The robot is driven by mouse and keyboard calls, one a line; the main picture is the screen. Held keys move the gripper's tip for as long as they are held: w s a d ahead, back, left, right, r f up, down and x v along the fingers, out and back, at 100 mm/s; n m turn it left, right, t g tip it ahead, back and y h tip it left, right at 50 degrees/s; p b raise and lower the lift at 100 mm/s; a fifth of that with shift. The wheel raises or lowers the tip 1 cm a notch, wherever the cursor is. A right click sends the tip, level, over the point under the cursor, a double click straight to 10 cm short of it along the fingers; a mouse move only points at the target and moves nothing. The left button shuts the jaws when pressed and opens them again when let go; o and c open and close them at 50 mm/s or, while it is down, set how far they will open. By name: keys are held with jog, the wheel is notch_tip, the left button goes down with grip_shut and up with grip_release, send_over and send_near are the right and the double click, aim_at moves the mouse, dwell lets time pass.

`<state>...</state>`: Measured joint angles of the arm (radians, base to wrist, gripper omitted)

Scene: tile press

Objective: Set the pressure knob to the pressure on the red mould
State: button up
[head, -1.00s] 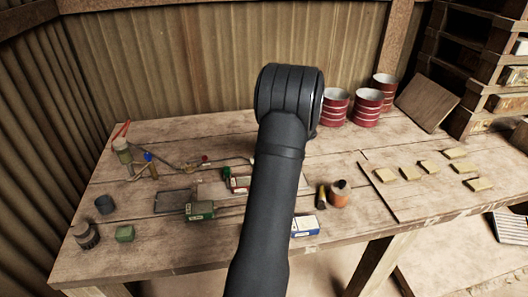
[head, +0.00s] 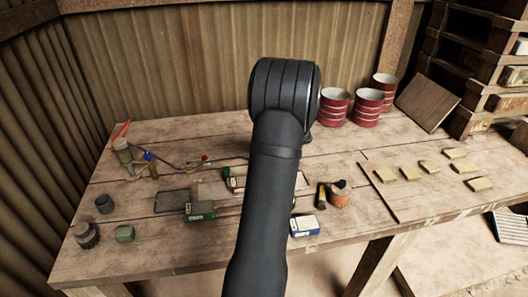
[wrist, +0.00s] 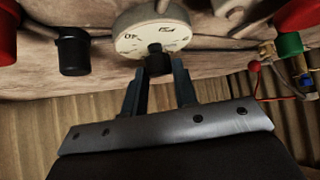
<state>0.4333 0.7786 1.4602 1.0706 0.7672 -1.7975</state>
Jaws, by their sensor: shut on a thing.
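In the wrist view a round white dial (wrist: 130,38) with dark marks carries a black knob (wrist: 158,61). I cannot read the marks or the setting surely. My gripper (wrist: 159,80) has its two fingers on either side of the knob and is shut on it. In the head view my arm covers the gripper, dial and knob. A small red-edged, pale piece (head: 237,183) lies just left of my arm, partly hidden; I cannot tell whether it is the red mould. No pressure figure is readable.
A green box (head: 200,210) and a blue-white box (head: 304,225) lie near the front. An orange jar (head: 340,195) stands right of my arm. Red-white cans (head: 368,108) stand at the back. Pale tiles (head: 410,173) lie right. A red-balled lever (wrist: 254,67) is beside the gripper.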

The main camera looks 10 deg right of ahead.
jog(key=m+h, duration=0.1)
jog(key=m, duration=0.1)
jog(key=m+t+h, duration=0.1)
jog(key=m+h, duration=0.2)
jog(key=shift+s+a+m+t, duration=0.15)
jog(key=shift+a+m+t, duration=0.15)
jog(key=shift+m+h, duration=1)
jog(key=shift+m, duration=0.2)
jog(key=shift+m+h, duration=0.4)
jog(key=shift+m, duration=0.1)
jog(key=o, duration=1)
jog(key=shift+a, duration=0.1)
jog(key=v, duration=1.7)
jog(key=shift+r, duration=0.2)
